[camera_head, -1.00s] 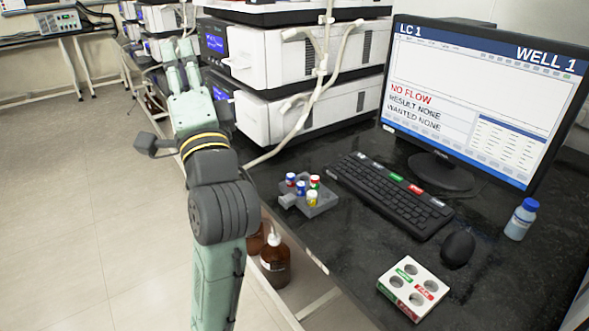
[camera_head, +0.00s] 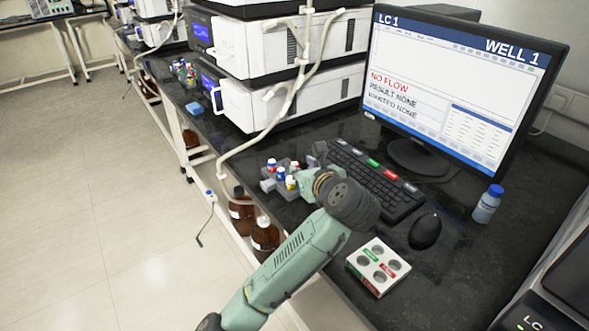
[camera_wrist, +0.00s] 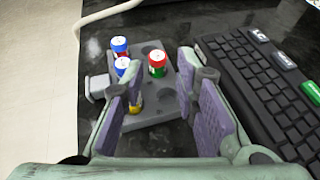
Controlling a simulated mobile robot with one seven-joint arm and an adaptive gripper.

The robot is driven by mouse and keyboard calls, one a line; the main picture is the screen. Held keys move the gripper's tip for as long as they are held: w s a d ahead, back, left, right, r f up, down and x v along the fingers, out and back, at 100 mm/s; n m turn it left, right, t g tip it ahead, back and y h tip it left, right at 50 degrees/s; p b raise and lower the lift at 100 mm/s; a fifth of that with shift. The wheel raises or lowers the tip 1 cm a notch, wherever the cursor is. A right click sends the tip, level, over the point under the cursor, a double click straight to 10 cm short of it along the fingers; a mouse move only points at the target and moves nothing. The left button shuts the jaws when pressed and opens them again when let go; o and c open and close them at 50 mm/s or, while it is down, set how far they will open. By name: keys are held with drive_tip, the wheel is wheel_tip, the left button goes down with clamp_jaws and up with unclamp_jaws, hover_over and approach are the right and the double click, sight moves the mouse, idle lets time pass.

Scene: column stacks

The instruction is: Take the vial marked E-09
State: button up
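Several capped vials stand in a small grey rack on the black bench; the rack (camera_wrist: 160,92) shows in the wrist view. There I see a blue-capped vial (camera_wrist: 120,46) at the back, a second blue-capped vial (camera_wrist: 123,67) in front of it, a red-capped vial with a green band (camera_wrist: 157,63) to the right, and a yellow vial (camera_wrist: 136,103) partly hidden by my left finger. No E-09 mark is readable. My gripper (camera_wrist: 168,112) is open and empty over the near side of the rack. In the head view my arm partly hides the rack (camera_head: 268,184).
A keyboard (camera_head: 375,185) lies close to the right of the rack. A mouse (camera_head: 425,231), a white four-hole holder (camera_head: 378,266), a blue-capped bottle (camera_head: 488,204) and a monitor (camera_head: 460,80) stand further right. White instruments (camera_head: 290,95) stand behind.

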drive_tip(key=p+x, duration=0.1)
drive_tip(key=x, duration=0.4)
drive_tip(key=shift+a+f, duration=0.2)
drive_tip(key=c, duration=0.6)
